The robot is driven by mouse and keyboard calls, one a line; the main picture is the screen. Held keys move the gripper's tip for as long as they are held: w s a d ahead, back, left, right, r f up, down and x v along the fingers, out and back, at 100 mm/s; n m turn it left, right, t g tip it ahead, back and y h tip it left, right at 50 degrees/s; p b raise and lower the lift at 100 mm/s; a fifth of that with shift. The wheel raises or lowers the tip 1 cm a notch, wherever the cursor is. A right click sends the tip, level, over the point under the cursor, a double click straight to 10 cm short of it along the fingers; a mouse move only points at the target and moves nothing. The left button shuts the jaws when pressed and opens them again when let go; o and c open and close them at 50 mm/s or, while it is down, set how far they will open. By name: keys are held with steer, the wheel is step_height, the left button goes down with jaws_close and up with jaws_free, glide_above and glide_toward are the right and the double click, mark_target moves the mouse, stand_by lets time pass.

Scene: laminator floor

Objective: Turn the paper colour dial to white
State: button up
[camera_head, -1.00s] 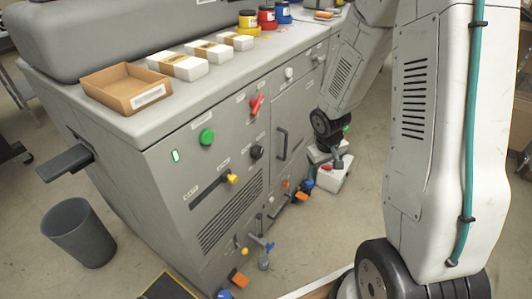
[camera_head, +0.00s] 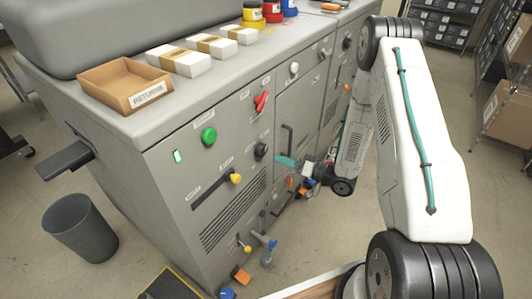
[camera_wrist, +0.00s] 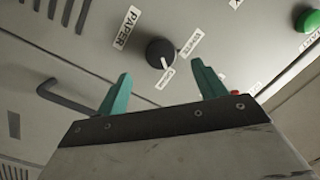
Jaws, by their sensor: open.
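The paper dial is a black round knob (camera_head: 260,151) on the grey machine's front, right of the green button. In the wrist view the dial (camera_wrist: 158,50) sits beside a PAPER label (camera_wrist: 127,27). Its white pointer mark faces down in that picture, toward a small label (camera_wrist: 168,78); another small label (camera_wrist: 190,43) lies to its right. I cannot read these two surely. My gripper (camera_wrist: 161,68) is open, its teal fingers pointing at the panel either side of the dial's line, apart from it and empty. In the head view my gripper (camera_head: 288,162) is right of the dial.
Near the dial are a green button (camera_head: 209,136), a red handle (camera_head: 261,102), a yellow-knobbed lever (camera_head: 235,178) and a door handle (camera_head: 287,140). A cardboard tray (camera_head: 125,86) and banded white stacks (camera_head: 180,60) lie on top. A grey bin (camera_head: 80,228) stands on the floor at left.

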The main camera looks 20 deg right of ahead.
mark_target(265, 152)
steer(key=x, duration=0.7)
steer(key=shift+w+a+r, duration=0.1)
steer(key=shift+w, duration=0.25)
